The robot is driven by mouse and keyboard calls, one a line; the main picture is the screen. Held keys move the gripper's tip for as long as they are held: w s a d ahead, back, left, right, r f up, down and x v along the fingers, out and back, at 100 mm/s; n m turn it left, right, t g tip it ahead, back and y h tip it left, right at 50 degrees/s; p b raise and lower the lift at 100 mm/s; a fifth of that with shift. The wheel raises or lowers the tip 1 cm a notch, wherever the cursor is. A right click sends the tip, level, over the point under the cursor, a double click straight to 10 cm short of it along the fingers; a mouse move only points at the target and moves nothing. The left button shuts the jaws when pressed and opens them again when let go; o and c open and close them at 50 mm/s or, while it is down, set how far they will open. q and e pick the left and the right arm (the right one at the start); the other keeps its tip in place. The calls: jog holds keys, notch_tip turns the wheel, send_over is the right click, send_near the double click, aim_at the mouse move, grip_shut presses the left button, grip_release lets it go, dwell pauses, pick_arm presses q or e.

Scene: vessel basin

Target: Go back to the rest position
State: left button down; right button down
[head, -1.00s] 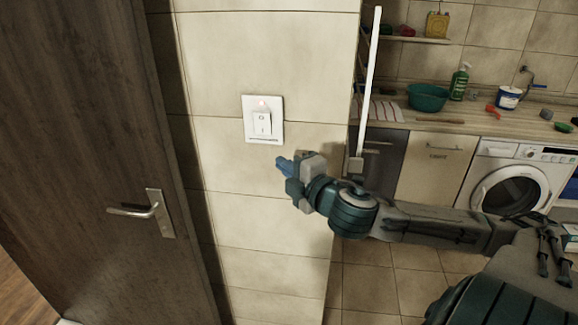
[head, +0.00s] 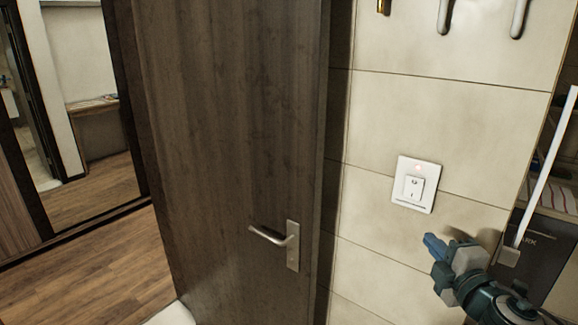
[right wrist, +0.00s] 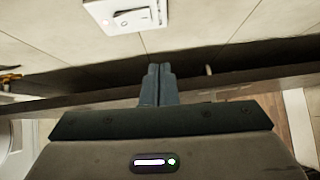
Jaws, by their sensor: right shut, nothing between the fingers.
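My right gripper (head: 433,245) is at the lower right of the head view, below and a little right of the white wall switch (head: 415,184), and apart from it. Its blue fingers are shut with nothing between them, and they also show closed together in the right wrist view (right wrist: 158,72). The switch has a small lit red light and also shows at the top of the right wrist view (right wrist: 130,14). My left gripper is in neither view.
A dark wooden door (head: 235,130) with a metal lever handle (head: 275,237) stands left of the tiled wall (head: 450,110). Hooks (head: 443,15) hang high on the wall. A room with a wooden floor (head: 90,265) lies open at the left. A white pole (head: 545,165) stands at the right.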

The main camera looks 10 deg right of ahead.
jog(key=s+f+m+g+h, duration=0.1)
jog(key=s+f+m+g, duration=0.35)
jog(key=f, duration=0.55)
jog(key=s+f+m+g+h, duration=0.25)
jog(key=s+f+m, duration=0.3)
jog(key=f, duration=0.45)
jog(key=s+a+f+m+g+y, duration=0.4)
jog(key=s+a+f+m+g, duration=0.25)
jog(key=s+a+f, duration=0.5)
jog(key=d+f+g+b, duration=0.1)
jog(key=d+f+g, duration=0.15)
jog(key=f, duration=2.85)
jog(key=s+d+f+b, duration=0.1)
jog(key=s+d+f, duration=0.1)
jog(key=s+f, duration=1.7)
notch_tip(320, 180, down, 3)
jog(key=shift+r+b, duration=0.1)
jog(key=shift+b, duration=0.25)
